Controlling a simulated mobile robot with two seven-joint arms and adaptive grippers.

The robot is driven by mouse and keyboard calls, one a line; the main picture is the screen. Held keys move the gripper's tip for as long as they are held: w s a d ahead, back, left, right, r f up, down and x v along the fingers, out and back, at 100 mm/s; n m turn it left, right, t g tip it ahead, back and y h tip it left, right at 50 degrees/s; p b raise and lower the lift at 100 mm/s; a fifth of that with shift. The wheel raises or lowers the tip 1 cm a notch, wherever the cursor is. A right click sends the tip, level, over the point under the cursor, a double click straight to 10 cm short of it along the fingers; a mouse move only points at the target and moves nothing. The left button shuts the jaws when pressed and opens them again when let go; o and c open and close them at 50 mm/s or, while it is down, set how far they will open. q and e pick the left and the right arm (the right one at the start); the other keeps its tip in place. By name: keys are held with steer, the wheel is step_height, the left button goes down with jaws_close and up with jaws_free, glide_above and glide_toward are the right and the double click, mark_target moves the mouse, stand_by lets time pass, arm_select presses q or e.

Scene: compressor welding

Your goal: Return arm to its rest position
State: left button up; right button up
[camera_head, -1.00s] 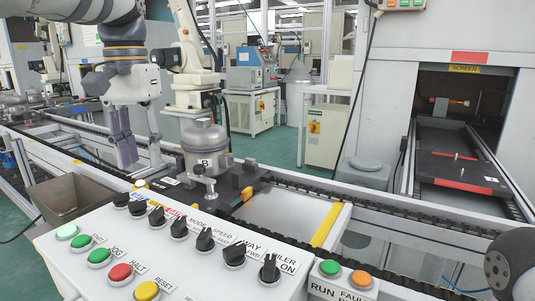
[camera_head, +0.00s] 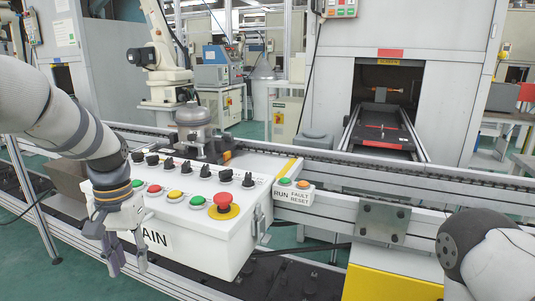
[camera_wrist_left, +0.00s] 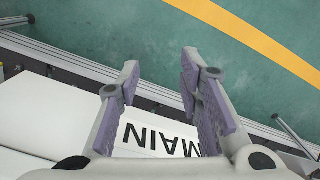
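My left arm comes in from the left in the head view. My left gripper (camera_head: 127,258) hangs fingers down in front of the left end of the white control box (camera_head: 215,245), near its MAIN label. In the left wrist view its two purple-padded fingers (camera_wrist_left: 165,95) are apart with nothing between them, over the box edge and green floor. Part of my right arm shows at the lower right of the head view; its gripper is out of the picture. The grey compressor (camera_head: 193,125) stands upright on the line behind the box, away from my gripper.
The control box carries several knobs and buttons, with a red stop button (camera_head: 223,200). A run/fault box (camera_head: 294,190) adjoins it on the right. A conveyor rail (camera_head: 460,180) runs behind. A machine opening with a black tray (camera_head: 383,132) is at the back.

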arm_select(q)
steer(key=s+d+f, duration=0.2)
steer(key=s+f, duration=1.4)
steer(key=f, duration=0.5)
steer(key=s+d+f, duration=0.1)
steer(key=s, duration=1)
steer(key=s+d+f, duration=0.1)
steer(key=s+f, duration=0.1)
steer(key=s, duration=0.9)
steer(key=shift+d+f+g, duration=0.3)
steer(key=shift+d+g, duration=0.05)
steer(key=shift+g, duration=0.05)
steer(key=shift+s, duration=0.1)
